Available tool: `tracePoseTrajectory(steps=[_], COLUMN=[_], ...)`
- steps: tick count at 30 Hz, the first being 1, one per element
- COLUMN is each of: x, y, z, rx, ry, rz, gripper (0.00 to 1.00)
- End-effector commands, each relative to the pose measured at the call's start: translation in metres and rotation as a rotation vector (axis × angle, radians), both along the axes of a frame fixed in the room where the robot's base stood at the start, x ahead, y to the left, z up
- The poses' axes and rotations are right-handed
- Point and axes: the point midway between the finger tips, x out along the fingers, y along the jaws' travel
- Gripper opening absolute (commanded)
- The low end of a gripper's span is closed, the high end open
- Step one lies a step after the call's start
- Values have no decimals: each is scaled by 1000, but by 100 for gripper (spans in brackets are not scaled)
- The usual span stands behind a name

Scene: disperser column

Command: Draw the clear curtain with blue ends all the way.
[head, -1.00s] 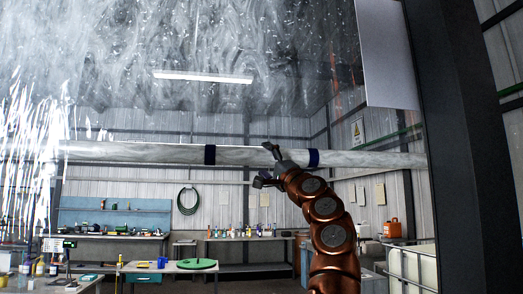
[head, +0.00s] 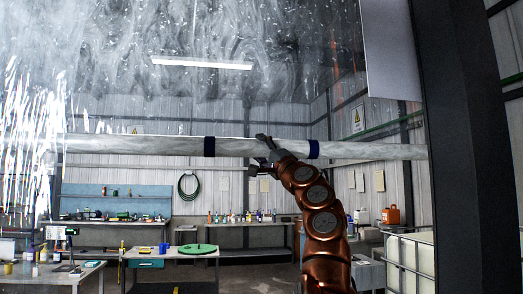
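A long pale tube (head: 110,142) runs level across the head view. Two dark blue bands, a left band (head: 209,147) and a right band (head: 313,149), ring it. The clear stretch between them (head: 235,147) matches the curtain with blue ends, though its edges are hard to tell from the tube.
A dark upright post (head: 465,150) and a pale panel (head: 388,50) stand on the right. White streaks (head: 28,150) and a hazy, reflective surface (head: 190,100) blur the left and top. Workbenches (head: 180,252) and a white caged tank (head: 410,262) are below and behind.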

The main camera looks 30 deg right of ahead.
Motion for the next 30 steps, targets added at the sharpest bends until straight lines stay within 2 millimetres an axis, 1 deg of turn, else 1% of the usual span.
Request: tracePoseTrajectory(steps=[1, 2, 15, 16, 23, 26, 30], x=[0, 0, 0, 0, 0, 0, 1], y=[0, 0, 0, 0, 0, 0, 0], z=[0, 0, 0, 0, -5, -13, -32], rx=[0, 0, 0, 0, 0, 0, 1], ry=[0, 0, 1, 1, 1, 1, 1], rz=[0, 0, 0, 0, 0, 1, 2], gripper=[51, 48, 2, 0, 0, 0, 0])
